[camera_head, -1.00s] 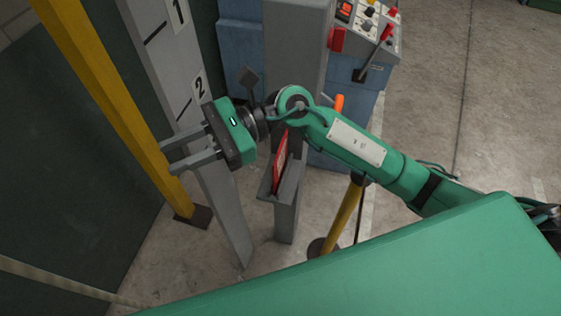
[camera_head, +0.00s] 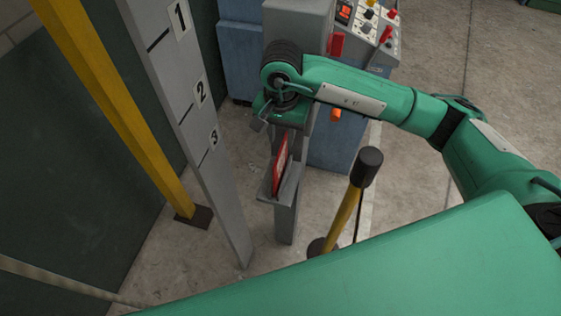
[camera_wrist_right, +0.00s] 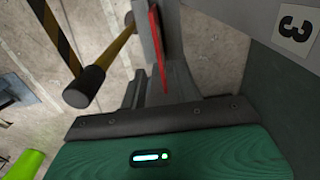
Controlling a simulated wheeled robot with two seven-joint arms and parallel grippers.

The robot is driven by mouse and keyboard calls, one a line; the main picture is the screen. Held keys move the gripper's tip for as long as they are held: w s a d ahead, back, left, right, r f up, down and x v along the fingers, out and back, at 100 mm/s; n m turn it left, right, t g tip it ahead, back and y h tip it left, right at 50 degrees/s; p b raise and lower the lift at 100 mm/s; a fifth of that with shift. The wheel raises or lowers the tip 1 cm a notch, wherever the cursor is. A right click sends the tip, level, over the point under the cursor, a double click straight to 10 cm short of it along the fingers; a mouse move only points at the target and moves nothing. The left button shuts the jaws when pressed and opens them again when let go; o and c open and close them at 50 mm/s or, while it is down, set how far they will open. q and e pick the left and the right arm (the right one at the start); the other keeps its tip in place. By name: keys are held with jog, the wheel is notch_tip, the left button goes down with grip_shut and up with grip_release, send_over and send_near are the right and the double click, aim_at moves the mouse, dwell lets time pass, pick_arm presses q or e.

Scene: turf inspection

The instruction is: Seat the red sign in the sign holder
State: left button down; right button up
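The red sign (camera_head: 279,167) is a thin panel standing on edge, slightly tilted, with its lower edge at the grey ledge of the sign holder (camera_head: 289,192) on a grey post. My right gripper (camera_head: 287,135) is above the sign, pointing down; its fingers are mostly hidden by its own body in the head view. In the right wrist view the sign shows as a narrow red strip (camera_wrist_right: 158,50) ahead of the gripper (camera_wrist_right: 160,85), with grey finger shapes apart on either side. I see no grip on it; contact cannot be told. My left gripper is out of view.
A grey numbered board (camera_head: 196,120) and a yellow post (camera_head: 120,105) stand to the left. A yellow post with a black top (camera_head: 345,215) stands close on the right. A control panel (camera_head: 368,25) is behind. Floor is open at far right.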

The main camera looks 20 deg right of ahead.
aim_at(281, 148)
notch_tip(281, 148, down, 4)
jog(key=shift+f+p, duration=0.15)
jog(key=shift+p, duration=0.45)
jog(key=shift+s+f+p, duration=0.1)
jog(key=shift+f+p, duration=0.3)
notch_tip(281, 148, down, 4)
jog(key=p, duration=0.2)
jog(key=shift+s+a+r+p, duration=0.15)
jog(key=shift+p, duration=0.2)
jog(key=shift+f, duration=0.5)
grip_shut()
